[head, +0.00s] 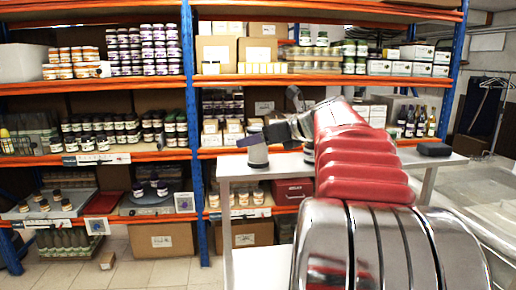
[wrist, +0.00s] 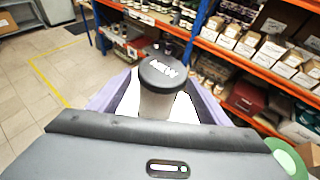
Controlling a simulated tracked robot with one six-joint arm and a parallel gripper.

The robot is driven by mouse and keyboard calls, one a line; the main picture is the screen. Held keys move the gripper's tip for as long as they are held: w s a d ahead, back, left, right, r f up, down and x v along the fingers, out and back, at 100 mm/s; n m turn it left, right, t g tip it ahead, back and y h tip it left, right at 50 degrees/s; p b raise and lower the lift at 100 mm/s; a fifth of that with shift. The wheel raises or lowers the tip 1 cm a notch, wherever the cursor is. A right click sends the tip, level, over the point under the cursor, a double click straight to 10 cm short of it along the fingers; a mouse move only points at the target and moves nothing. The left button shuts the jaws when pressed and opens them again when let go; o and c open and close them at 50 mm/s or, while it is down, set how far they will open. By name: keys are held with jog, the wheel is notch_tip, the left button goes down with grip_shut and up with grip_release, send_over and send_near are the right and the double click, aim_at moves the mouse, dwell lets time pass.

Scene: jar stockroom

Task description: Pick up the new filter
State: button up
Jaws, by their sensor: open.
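The new filter (head: 258,156) is a grey cylinder with a dark cap, upright at the left end of a white table (head: 234,168). In the wrist view the filter (wrist: 163,90) shows its dark cap with white "NEW" lettering, upside down. My gripper (wrist: 160,100) is open, with a lavender finger on each side of the filter and white tabletop showing between. In the head view my gripper (head: 262,140) is at the filter's top, reaching from the right. Whether the fingers touch it, I cannot tell.
A dark box (head: 434,149) lies at the table's right end. A green round object (wrist: 287,158) shows at the wrist view's lower right. Blue-and-orange shelving (head: 190,120) with jars and boxes stands behind the table. The floor (head: 140,255) at left is mostly clear.

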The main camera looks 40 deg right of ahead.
jog(key=shift+w+f, duration=0.15)
jog(key=shift+w, duration=0.25)
jog(key=shift+c, duration=0.3)
jog(key=shift+s, duration=0.1)
jog(key=c, duration=1.2)
jog(key=shift+r, duration=5.05)
